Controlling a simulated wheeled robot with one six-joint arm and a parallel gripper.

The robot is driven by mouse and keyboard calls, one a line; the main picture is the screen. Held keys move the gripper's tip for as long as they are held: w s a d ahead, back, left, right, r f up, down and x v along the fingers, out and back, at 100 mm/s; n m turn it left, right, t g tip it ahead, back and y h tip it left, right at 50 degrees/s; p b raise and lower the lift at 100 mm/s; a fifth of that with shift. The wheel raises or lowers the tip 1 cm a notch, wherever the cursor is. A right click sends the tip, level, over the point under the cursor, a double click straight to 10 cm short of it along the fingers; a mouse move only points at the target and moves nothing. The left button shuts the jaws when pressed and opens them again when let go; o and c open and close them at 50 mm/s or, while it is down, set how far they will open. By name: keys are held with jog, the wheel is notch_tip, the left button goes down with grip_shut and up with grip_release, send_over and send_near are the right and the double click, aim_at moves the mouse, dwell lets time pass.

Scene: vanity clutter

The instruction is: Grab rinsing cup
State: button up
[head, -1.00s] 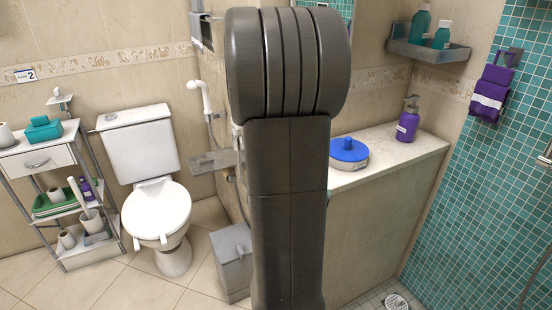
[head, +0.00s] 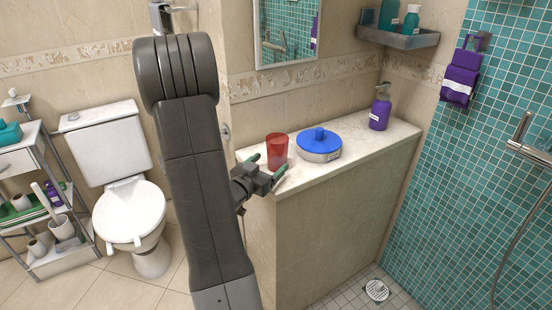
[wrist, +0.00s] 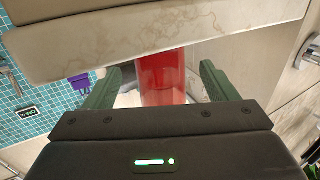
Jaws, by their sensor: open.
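The rinsing cup (head: 277,148) is a red, see-through tumbler. It stands upright near the left end of the pale stone counter (head: 345,160). My gripper (head: 266,167) is open at the counter's front left edge, its green fingers pointing toward the cup's lower part. In the wrist view, the red cup (wrist: 162,80) shows between the two spread fingers of my gripper (wrist: 161,70), with a gap on each side. Part of the cup is hidden behind the gripper body there.
A round container with a blue lid (head: 319,145) stands just right of the cup. A purple pump bottle (head: 380,108) is at the counter's far right. A mirror (head: 288,30) hangs on the wall behind. The toilet (head: 128,200) is to the left.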

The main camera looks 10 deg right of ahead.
aim_at(279, 153)
jog(key=shift+x, duration=0.85)
jog(key=x, duration=0.1)
jog(key=p+x, duration=0.1)
jog(key=x, duration=0.2)
jog(key=shift+w+d+r, duration=0.15)
jog(key=shift+d+r, duration=0.05)
jog(key=shift+r, duration=0.1)
jog(key=shift+w+d, duration=0.3)
jog(key=shift+w, duration=0.05)
jog(key=c, duration=1.1)
